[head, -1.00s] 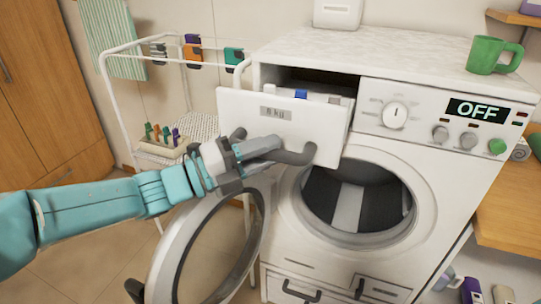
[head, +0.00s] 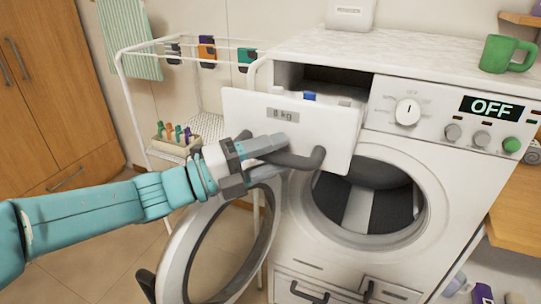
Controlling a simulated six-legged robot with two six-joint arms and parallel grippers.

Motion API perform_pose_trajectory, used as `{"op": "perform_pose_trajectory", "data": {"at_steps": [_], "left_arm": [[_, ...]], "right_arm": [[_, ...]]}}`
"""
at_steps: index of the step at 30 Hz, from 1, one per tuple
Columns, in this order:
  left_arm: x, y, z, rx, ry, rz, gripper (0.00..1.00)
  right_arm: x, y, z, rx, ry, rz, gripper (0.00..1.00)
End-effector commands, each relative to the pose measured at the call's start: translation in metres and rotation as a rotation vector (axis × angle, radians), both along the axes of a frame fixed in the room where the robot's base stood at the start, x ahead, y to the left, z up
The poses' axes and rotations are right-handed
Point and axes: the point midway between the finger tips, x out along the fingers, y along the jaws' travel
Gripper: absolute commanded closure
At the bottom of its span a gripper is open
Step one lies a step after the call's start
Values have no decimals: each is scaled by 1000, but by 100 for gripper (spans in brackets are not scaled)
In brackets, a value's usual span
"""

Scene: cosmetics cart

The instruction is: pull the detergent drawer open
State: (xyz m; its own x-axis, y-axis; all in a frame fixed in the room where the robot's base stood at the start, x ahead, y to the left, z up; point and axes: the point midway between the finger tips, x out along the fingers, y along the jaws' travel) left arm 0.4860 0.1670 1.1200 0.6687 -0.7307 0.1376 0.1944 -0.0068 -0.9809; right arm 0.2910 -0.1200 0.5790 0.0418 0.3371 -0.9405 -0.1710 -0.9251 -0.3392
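The detergent drawer (head: 245,108) is a white-fronted box with a small grey label, at the upper left of the washing machine (head: 330,235). It stands well out from its dark slot, and its top shows a blue part and white inner parts. A dark grey bar handle (head: 318,158) runs across the lower front. My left gripper (head: 268,158) is at the left part of this handle, with its fingers closed around the bar. The fingers partly hide the handle. My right gripper is not in view.
The round washer door (head: 178,258) hangs open below my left arm. A white wire rack (head: 122,78) stands at the left. A green mug (head: 496,54) is on the machine top. A control panel (head: 435,112) reading OFF lies right of the drawer.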

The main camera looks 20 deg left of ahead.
Motion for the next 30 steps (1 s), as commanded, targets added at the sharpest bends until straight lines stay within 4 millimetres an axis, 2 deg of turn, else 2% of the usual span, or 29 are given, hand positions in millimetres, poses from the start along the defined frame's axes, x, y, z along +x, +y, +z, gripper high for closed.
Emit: {"op": "perform_pose_trajectory", "data": {"at_steps": [10, 14, 30], "left_arm": [[-3, 1, 0, 0, 0, 1, 50], [-8, 8, -2, 0, -1, 5, 50], [-93, 102, -21, 0, 1, 7, 50]], "right_arm": [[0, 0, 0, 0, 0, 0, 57], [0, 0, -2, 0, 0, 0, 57], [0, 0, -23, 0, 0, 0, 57]]}}
